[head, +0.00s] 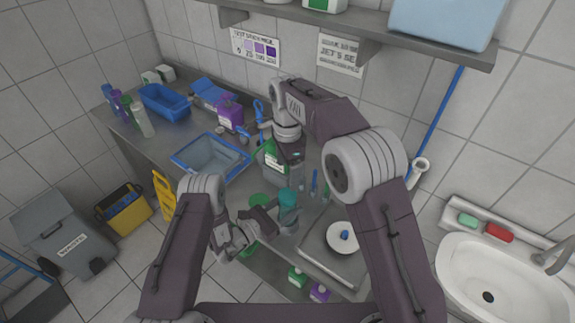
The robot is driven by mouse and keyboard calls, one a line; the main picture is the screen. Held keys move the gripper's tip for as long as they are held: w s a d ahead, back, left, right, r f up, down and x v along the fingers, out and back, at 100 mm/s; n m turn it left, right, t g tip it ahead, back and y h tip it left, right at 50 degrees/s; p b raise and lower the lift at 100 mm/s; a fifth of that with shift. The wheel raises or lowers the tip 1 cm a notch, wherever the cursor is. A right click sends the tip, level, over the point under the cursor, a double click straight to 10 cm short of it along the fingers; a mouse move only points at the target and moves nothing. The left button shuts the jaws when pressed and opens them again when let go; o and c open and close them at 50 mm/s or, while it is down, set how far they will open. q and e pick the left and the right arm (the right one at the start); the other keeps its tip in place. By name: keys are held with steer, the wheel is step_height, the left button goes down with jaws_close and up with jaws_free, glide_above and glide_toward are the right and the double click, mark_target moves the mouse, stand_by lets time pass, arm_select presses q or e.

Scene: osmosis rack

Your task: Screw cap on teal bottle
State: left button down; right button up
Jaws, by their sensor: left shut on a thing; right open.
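The teal bottle (288,197) stands near the middle of the head view, its teal upper part clear and its lower part greyer. My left gripper (272,217) comes in from the left and is shut on the bottle's side. My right gripper (291,158) is open and points down, behind and above the bottle, apart from it. I cannot make out a separate cap for certain. A small blue piece (344,235) lies on a white round dish to the right of the bottle.
A grey-blue basin (183,164), a blue bin (164,99) and a purple jug (230,113) stand on the counter at left. A green-topped container (270,158) is close to my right gripper. A metal tray (320,262) lies at right. A shelf (420,45) overhangs the back.

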arm_select(q)
steer(key=shift+c, duration=2.3)
jaws_free()
arm_select(e)
step_height(320, 180, up, 2)
arm_select(q)
steer(key=shift+a, duration=0.1)
steer(key=b+v, duration=0.3)
steer(key=v, duration=0.5)
steer(key=shift+a+f, duration=0.15)
steer(key=shift+s+a, duration=0.2)
steer(key=shift+s, duration=0.1)
arm_select(e)
step_height(320, 180, down, 3)
steer(key=shift+r, duration=0.1)
